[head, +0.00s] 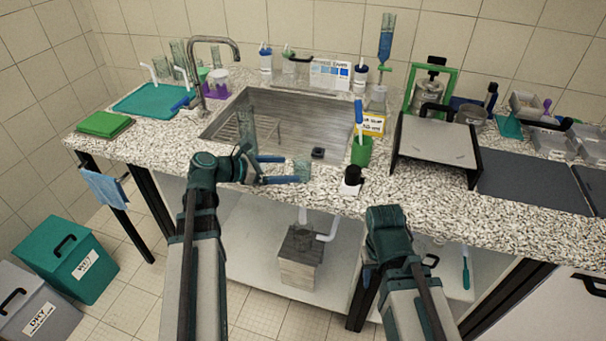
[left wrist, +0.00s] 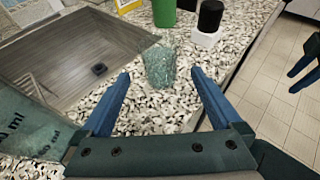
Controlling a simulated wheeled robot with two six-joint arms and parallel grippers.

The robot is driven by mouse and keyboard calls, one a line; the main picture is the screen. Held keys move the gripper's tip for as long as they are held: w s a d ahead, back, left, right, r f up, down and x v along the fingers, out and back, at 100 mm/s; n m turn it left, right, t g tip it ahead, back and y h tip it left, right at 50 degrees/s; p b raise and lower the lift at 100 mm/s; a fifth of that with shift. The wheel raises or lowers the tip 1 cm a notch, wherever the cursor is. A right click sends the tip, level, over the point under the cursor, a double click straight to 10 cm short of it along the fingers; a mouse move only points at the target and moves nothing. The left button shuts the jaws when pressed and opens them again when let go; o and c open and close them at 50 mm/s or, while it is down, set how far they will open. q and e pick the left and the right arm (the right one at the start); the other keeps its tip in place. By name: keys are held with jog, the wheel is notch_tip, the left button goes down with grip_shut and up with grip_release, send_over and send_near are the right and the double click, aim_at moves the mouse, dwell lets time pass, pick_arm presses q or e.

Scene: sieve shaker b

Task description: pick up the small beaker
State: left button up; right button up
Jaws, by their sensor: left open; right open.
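The small clear glass beaker (left wrist: 159,67) stands on the speckled counter in the left wrist view, just beyond and between my left fingertips. In the head view the beaker (head: 302,170) shows faintly at the ends of the blue fingers, near the sink's front edge. My left gripper (head: 287,169) is open, low over the counter, with its fingers pointing at the beaker; it also shows in the left wrist view (left wrist: 159,78). I see no firm contact. My right gripper (left wrist: 295,80) shows partly at the right edge of the left wrist view, empty and away from the counter.
The sink (head: 285,125) lies behind the beaker. A tall marked glass vessel (left wrist: 28,120) stands close to my left gripper. A black-topped white item (head: 351,180) and a green holder (head: 361,150) stand right of the beaker. The counter's front edge is close.

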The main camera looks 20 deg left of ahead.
aim_at(294, 169)
pick_arm(q)
jog(key=shift+b+x, duration=0.55)
jog(key=shift+x, duration=1.65)
jog(key=shift+w, duration=0.1)
jog(key=b+x, duration=0.1)
jog(key=x, duration=0.3)
jog(key=shift+w+d+f+b, duration=0.1)
jog(key=shift+f+b, duration=0.1)
jog(key=shift+b, duration=0.2)
jog(key=shift+w+d, duration=0.25)
jog(key=shift+d, duration=0.05)
grip_shut()
